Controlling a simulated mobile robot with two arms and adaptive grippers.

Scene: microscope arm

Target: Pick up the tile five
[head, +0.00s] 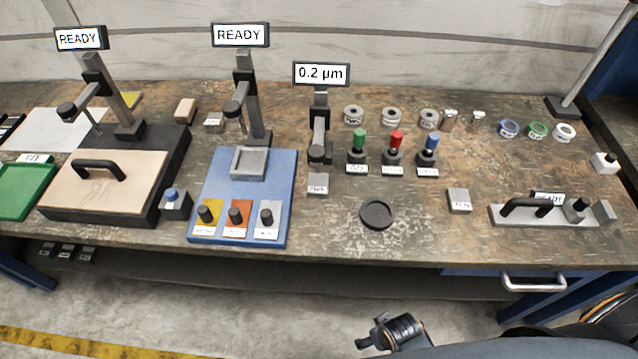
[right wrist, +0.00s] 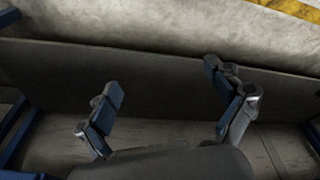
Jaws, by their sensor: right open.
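I cannot tell which piece is tile five, because the small labels are too small to read. Small grey labelled tiles lie on the bench: one below the 0.2 µm stand (head: 318,184), one at the right of the middle (head: 459,200), and one at the back (head: 214,121). Several small dark blocks (head: 66,251) show below the front edge at the left. My right gripper (right wrist: 163,78) is open and empty in the right wrist view, with bare floor and a dark panel behind it. My left gripper is not in view.
A blue board (head: 275,185) with a grey tray and knobs stands left of centre. A wooden plate with a black handle (head: 98,168) is further left. A dark round dish (head: 377,214) and a handled grey bar (head: 510,214) lie near the front.

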